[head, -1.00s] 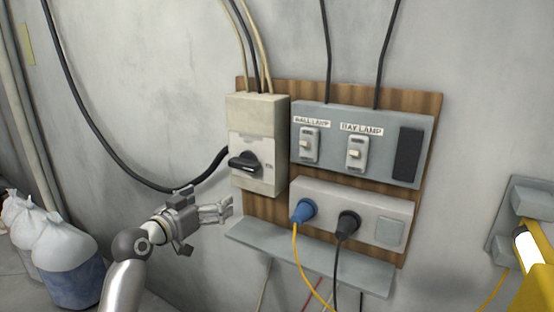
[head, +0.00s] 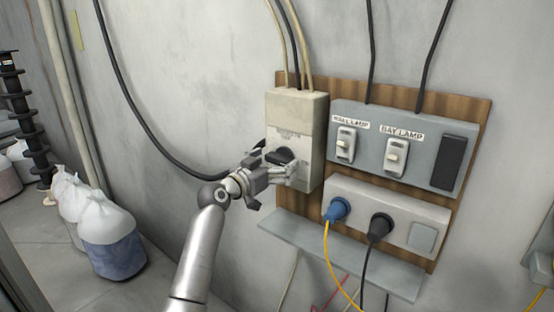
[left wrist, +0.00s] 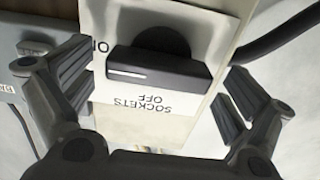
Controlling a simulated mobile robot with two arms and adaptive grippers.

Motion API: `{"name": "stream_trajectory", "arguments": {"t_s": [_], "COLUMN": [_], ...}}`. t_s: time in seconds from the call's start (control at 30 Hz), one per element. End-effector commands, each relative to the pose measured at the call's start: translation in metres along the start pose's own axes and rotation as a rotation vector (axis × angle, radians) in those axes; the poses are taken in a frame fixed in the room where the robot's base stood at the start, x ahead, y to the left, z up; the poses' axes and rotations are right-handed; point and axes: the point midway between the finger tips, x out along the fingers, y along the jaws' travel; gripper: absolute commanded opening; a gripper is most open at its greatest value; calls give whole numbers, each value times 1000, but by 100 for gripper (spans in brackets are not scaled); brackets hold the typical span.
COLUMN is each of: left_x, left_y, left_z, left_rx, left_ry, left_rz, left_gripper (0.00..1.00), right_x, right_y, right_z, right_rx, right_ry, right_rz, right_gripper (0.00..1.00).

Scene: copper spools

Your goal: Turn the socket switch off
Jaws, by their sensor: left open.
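The socket switch is a black rotary knob (head: 284,156) on a cream switch box (head: 312,115) on the wall board. In the left wrist view the knob (left wrist: 158,66) lies crosswise, its white mark at the left end, beside the letters "ON". "SOCKETS OFF" reads upside down below it. My left gripper (head: 270,168) is open in front of the box, partly covering the knob in the head view. In the left wrist view its fingers (left wrist: 155,88) stand on either side of the knob, with gaps; contact is not seen. My right gripper is not in view.
Right of the box are a grey lamp switch panel (head: 372,174) and a socket strip (head: 405,223) with a blue plug (head: 337,209) and a black plug (head: 380,227). A grey shelf (head: 340,256) juts out below. White bags (head: 110,240) stand on the floor at left.

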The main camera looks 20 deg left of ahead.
Motion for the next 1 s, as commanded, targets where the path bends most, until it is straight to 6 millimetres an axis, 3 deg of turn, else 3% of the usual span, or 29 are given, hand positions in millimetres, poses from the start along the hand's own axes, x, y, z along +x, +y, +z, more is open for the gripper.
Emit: {"name": "stream_trajectory", "arguments": {"t_s": [0.4,0.7,1.0], "left_x": [6,5,5], "left_y": [0,0,0], "left_z": [0,0,1], "left_rx": [0,0,-26], "left_ry": [-1,-1,-1], "left_rz": [0,0,0], "left_gripper": [99,60,58], "right_x": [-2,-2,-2], "right_y": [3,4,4], "right_z": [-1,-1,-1], "right_rx": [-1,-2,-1], "right_ry": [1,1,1], "right_rz": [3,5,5], "right_gripper": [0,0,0]}}
